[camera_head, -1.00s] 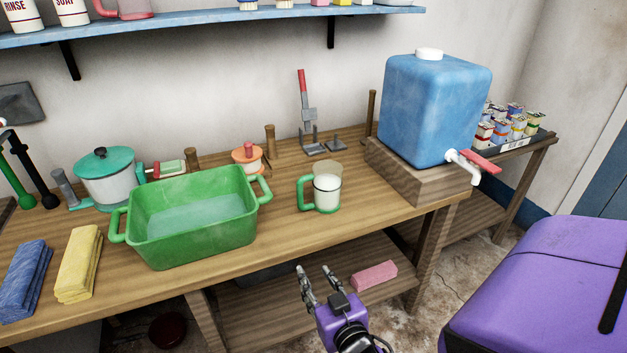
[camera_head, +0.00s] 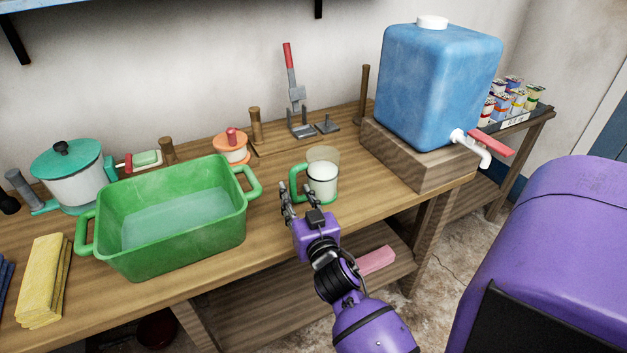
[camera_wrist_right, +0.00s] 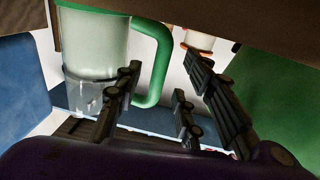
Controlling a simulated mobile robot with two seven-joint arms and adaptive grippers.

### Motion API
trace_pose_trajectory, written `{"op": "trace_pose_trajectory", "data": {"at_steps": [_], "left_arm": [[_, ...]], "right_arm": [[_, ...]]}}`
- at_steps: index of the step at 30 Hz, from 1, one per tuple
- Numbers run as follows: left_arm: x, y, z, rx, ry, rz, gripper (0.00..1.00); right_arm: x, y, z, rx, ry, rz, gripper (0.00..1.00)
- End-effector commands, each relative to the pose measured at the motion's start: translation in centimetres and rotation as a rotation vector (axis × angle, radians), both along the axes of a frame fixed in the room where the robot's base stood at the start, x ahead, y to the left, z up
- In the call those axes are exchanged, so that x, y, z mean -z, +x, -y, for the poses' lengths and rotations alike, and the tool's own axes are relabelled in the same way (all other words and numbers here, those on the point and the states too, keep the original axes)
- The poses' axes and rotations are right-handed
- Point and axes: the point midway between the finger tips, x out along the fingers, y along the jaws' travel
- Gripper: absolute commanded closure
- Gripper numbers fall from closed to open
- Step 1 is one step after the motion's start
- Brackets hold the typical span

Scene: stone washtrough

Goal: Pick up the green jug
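The green jug (camera_head: 322,181) stands upright on the wooden workbench. It has a clear body, whitish contents and a green handle on its left side. My right gripper (camera_head: 299,202) is close in front of the jug, at its handle. In the right wrist view the jug (camera_wrist_right: 92,60) appears upside down. There the open fingers of my right gripper (camera_wrist_right: 165,95) lie to either side of the handle. I cannot tell whether the fingers reach around the handle or touch it. My left gripper is out of view.
A green basin (camera_head: 180,252) with water stands left of the jug. A blue tank (camera_head: 435,90) with a tap sits on a wooden block to the right. A pink block (camera_head: 377,261) lies on the lower shelf (camera_head: 270,300).

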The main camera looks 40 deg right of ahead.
Motion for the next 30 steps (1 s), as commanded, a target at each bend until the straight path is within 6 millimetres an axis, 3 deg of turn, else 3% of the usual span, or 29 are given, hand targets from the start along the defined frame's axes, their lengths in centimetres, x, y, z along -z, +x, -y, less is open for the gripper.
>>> {"op": "trace_pose_trajectory", "data": {"at_steps": [3,11,19,30], "left_arm": [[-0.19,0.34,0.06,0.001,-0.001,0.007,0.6],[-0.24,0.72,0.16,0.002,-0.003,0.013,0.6],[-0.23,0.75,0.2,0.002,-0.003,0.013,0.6],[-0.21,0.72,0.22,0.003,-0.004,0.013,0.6]], "right_arm": [[-0.11,1.09,0.43,0.0,-0.002,0.002,0.64],[-0.01,1.25,0.5,0.001,0.0,0.0,0.64],[-0.01,1.23,0.48,0.001,0.0,0.0,0.99],[-0.23,1.28,0.44,-0.001,-0.003,0.004,1.0]]}}
